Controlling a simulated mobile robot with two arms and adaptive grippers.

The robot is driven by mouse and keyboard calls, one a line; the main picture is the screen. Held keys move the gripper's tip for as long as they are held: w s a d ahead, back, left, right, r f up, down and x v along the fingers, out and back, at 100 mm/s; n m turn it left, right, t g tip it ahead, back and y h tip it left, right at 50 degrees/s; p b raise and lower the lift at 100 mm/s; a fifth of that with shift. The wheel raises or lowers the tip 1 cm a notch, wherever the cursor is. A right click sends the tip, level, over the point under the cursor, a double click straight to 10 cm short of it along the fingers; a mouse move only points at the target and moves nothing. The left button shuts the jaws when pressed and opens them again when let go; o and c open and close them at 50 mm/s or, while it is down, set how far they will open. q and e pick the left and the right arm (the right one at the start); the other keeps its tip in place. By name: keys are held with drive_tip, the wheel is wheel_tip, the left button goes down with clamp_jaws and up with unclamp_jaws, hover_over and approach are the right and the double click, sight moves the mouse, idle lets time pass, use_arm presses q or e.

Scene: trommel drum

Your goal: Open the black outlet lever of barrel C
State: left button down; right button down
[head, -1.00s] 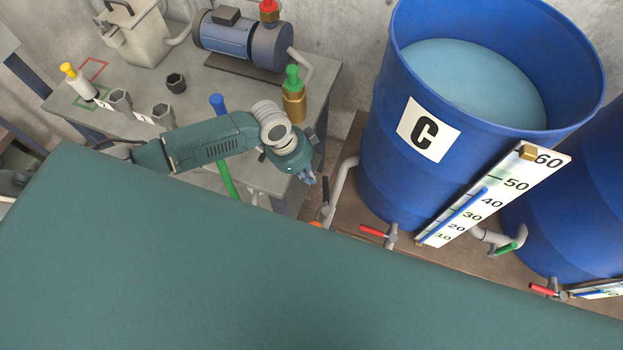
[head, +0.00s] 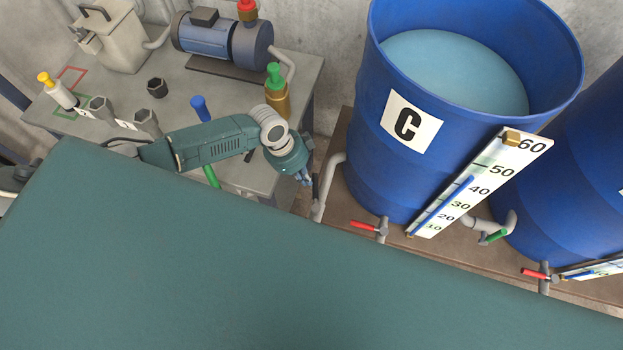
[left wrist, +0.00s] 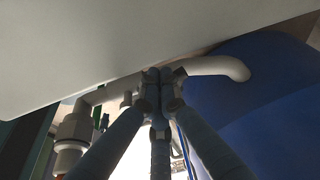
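Barrel C (head: 362,160) is a blue drum, open at the top, with pale blue liquid inside and a white C label. Its outlet pipe (head: 328,172) leaves low on the left side. The black outlet lever (head: 315,188) stands roughly upright by this pipe. My left gripper (head: 304,181) is just left of the lever; I cannot tell whether they touch. In the left wrist view its fingertips (left wrist: 157,77) meet in front of the pale pipe (left wrist: 215,66) that runs to the blue barrel (left wrist: 255,85). No black lever can be made out there. My right gripper is out of view.
Barrel C also has a red-handled valve (head: 365,226) and a level scale (head: 480,185). A green-handled valve (head: 494,237) is to the right. A grey bench (head: 225,95) with a blue pump (head: 205,38) stands left. A large teal surface fills the foreground.

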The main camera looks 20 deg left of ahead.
use_arm(q)
drive_tip(key=shift+w+d+f+m+b, duration=0.2)
drive_tip(key=shift+w+d+m+b, duration=0.35)
drive_tip(key=shift+d, duration=0.2)
drive_tip(key=shift+d+r, duration=0.15)
drive_tip(key=shift+d, duration=0.05)
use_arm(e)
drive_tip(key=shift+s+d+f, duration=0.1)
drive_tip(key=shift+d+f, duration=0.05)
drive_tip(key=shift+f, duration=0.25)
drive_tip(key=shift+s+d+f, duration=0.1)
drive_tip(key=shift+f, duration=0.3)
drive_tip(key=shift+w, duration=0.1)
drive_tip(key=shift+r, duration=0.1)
